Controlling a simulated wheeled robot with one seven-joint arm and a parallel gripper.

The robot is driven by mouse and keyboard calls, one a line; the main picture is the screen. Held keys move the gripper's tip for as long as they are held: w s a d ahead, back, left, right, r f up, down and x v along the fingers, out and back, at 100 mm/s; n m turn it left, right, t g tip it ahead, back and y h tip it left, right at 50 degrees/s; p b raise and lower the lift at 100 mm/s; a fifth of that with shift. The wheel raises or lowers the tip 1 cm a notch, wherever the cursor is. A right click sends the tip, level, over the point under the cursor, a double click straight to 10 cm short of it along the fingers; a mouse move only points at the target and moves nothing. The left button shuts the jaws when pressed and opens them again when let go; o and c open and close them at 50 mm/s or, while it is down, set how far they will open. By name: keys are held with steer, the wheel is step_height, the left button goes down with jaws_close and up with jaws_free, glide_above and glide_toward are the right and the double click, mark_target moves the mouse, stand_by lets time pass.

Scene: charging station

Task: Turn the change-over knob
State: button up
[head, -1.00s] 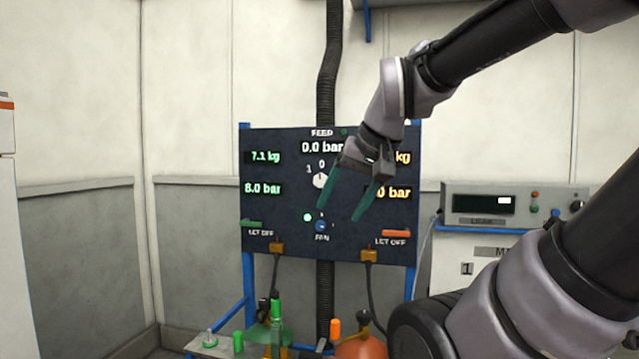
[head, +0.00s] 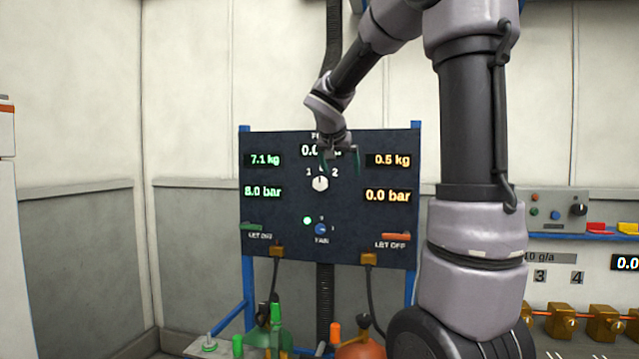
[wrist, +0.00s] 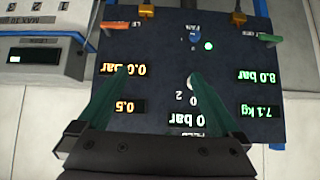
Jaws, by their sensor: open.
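The change-over knob (head: 320,184) is a small white knob on the dark panel (head: 285,222), below the "FEED" display and between the marks 1 and 2. Its exact pointing is too small to tell. My gripper (head: 340,169) has two green fingers, spread apart and empty, just above and to the right of the knob in the head view. In the wrist view, my gripper (wrist: 158,75) points at the panel, and the knob (wrist: 190,83) shows beside the tip of the right finger, partly hidden. I see no contact.
A small blue fan knob (head: 321,228) sits lower on the panel beside a green light. Green (head: 251,227) and orange (head: 396,236) let-off levers flank it. Bottles with hoses stand below. A bench with brass valves (head: 563,321) is at the right.

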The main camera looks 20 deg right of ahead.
steer(key=w+t+h, duration=0.1)
steer(key=w, duration=1)
steer(key=t+h, duration=0.1)
steer(key=t, duration=0.1)
glide_toward(320, 181)
steer(key=x, duration=0.9)
steer(key=shift+w+d+f, duration=0.1)
steer(key=shift+w+f, duration=0.1)
steer(key=shift+w, duration=0.1)
steer(key=c, duration=1.3)
